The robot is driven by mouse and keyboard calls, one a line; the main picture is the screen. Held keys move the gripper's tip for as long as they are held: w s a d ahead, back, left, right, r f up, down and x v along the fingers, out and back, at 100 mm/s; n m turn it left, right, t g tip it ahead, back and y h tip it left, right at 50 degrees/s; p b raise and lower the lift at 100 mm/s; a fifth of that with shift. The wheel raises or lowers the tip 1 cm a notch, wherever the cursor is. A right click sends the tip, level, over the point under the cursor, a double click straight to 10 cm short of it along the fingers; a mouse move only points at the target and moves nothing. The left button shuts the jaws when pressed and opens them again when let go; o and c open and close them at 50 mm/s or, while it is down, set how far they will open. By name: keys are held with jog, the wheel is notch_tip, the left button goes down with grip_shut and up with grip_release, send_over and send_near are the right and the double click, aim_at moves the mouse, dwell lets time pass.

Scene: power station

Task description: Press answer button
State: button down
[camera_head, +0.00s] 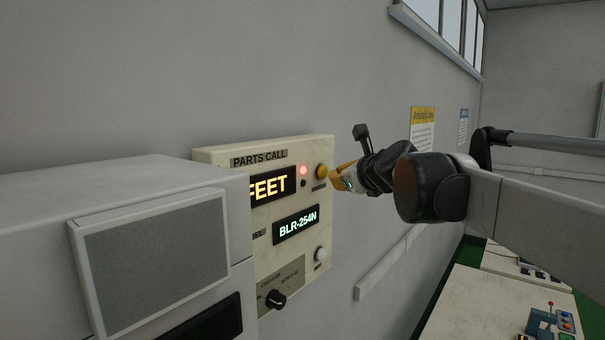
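A beige wall panel marked "PARTS CALL" (225,155) is in the middle of the view. It has a round yellow button (321,171) at its upper right and a round white button (320,254) lower down. The small labels below both buttons are too small to read, so I cannot tell which is the answer button. My gripper (337,179), with yellow finger parts, is just right of the yellow button. I cannot tell whether it touches the button. Its fingers are seen from the side, and their opening is not clear.
The panel has a lit red lamp (304,170), displays reading "FEET" (268,186) and "BLR-254N" (297,225), and a black knob (275,299). A grey cabinet (130,190) hides its left part. A table (465,310) with controls stands at lower right.

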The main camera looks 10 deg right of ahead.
jog(key=shift+a, duration=0.1)
dwell(0.3)
jog(key=shift+w+a, duration=0.25)
jog(key=shift+w, duration=0.1)
jog(key=shift+w+a, duration=0.3)
dwell(0.9)
jog(key=shift+s+d, duration=0.6)
jog(key=shift+s, duration=0.05)
dwell(0.3)
jog(key=shift+s+d, duration=1.75)
